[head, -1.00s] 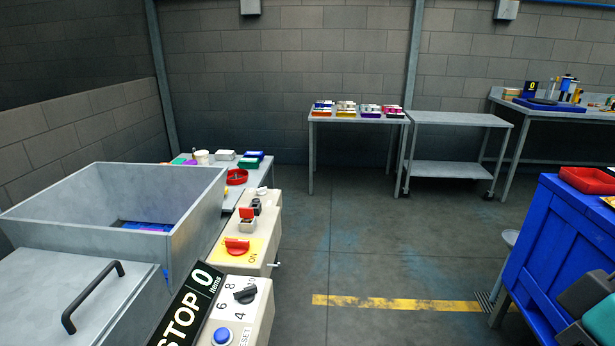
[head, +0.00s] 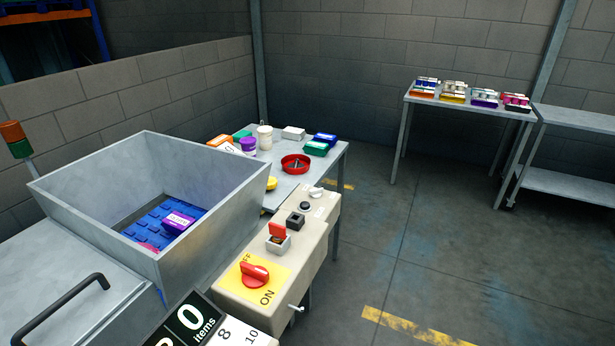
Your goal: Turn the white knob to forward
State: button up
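The white knob (head: 316,191) is small and sits at the far end of the beige control box (head: 318,238), past a black knob or button (head: 304,206). It is too small to tell which way it points. My gripper is not in the head view.
A red rotary switch (head: 255,274) on a yellow plate and a red-covered switch (head: 278,236) are nearer on the box. A metal hopper (head: 216,212) with a blue conveyor stands left. A table (head: 335,165) with packages stands behind. The floor to the right is clear.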

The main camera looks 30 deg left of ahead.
aim_at(314, 193)
jog(key=u, duration=0.6)
jog(key=i, duration=0.95)
jog(key=u, duration=1)
jog(key=i, duration=0.2)
jog(key=u, duration=0.15)
